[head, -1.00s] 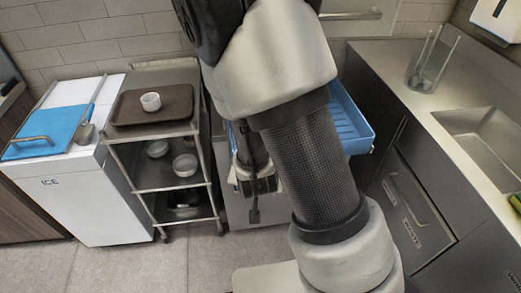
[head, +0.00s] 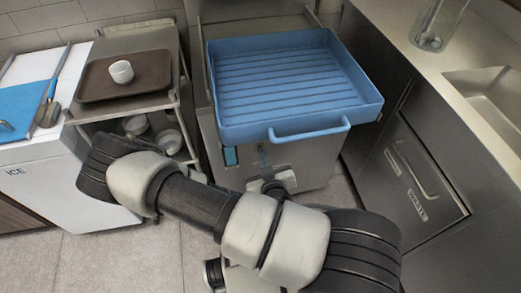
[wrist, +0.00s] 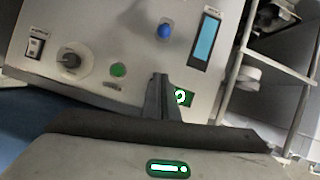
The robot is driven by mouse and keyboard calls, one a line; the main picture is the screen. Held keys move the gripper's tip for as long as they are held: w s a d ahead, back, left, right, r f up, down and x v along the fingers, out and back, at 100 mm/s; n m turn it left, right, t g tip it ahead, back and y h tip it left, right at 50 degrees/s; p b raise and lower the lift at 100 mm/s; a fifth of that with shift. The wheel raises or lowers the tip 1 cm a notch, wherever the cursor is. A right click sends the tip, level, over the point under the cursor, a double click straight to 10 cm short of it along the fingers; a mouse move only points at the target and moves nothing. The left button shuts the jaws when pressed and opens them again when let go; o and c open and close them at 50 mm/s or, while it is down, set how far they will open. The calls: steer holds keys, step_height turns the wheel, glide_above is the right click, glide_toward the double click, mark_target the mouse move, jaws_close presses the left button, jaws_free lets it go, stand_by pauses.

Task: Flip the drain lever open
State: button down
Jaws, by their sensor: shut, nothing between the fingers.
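The machine front panel (wrist: 135,40) fills much of the wrist view. It bears a round blue knob (wrist: 164,31) in a pale ring, which looks like the end of the drain lever; its angle cannot be told. My gripper (wrist: 160,77) is shut and empty, its dark fingers pointing at the panel below the blue knob, apart from it in the picture. In the head view my gripper (head: 263,152) is low in front of the panel, under the blue tray (head: 218,121). The lever cannot be made out there.
The panel also has a black dial (wrist: 69,61), a rocker switch (wrist: 35,46), a green button (wrist: 118,69) and a blue window (wrist: 205,40). The tray's handle (head: 310,129) juts out above my arm.

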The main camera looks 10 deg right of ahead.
steer(key=shift+s, duration=0.1)
steer(key=w+d+f+b, duration=0.1)
steer(key=w+f+b, duration=0.5)
steer(key=w+f, duration=0.2)
steer(key=shift+w+d, duration=0.15)
steer(key=shift+w, duration=0.05)
stand_by(0.3)
